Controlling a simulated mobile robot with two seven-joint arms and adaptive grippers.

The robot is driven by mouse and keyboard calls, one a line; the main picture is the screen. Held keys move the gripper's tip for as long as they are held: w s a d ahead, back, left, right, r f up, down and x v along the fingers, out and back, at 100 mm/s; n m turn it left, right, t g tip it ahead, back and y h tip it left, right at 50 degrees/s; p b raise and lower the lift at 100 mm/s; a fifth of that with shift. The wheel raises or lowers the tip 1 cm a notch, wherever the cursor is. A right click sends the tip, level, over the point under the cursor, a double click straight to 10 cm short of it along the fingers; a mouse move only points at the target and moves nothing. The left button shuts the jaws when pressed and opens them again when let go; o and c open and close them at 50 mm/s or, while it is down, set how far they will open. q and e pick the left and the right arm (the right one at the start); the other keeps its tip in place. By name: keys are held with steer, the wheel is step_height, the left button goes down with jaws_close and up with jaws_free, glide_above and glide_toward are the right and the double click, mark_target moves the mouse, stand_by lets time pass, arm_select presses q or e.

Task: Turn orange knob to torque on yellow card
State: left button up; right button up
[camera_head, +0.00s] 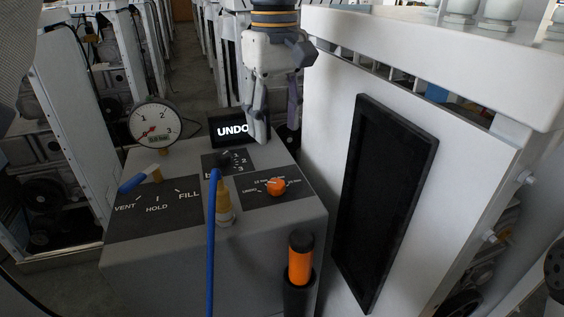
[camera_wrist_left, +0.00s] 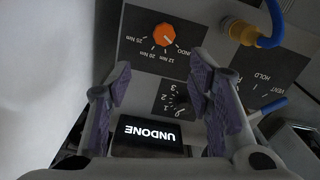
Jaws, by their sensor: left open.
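The orange knob (camera_head: 276,187) sits on a dark label plate on top of the grey box; it also shows in the left wrist view (camera_wrist_left: 164,35). Its printed scale reads 12 Nm, 20 Nm, 25 Nm and, partly legible, UNDO. The pointer's exact setting is hard to read. A display screen (camera_wrist_left: 150,131) reads UNDONE; in the head view my gripper covers part of it. My left gripper (camera_head: 276,122) is open and empty, above the box's back edge, apart from the knob; its purple-padded fingers frame the wrist view (camera_wrist_left: 160,82). No yellow card shows. My right gripper is not in view.
A black numbered selector (camera_head: 227,158) stands behind the orange knob. A brass fitting with a blue hose (camera_head: 211,245), a blue-handled VENT/HOLD/FILL lever (camera_head: 138,178) and a gauge (camera_head: 154,124) are left. An orange-and-black handle (camera_head: 300,257) stands in front; a white cabinet (camera_head: 325,150) rises right.

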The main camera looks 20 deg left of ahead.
mark_target(275, 182)
arm_select(q)
steer(key=f, duration=0.7)
steer(key=s+f, duration=0.1)
steer(key=f, duration=0.3)
steer(key=shift+c, duration=0.4)
jaws_close()
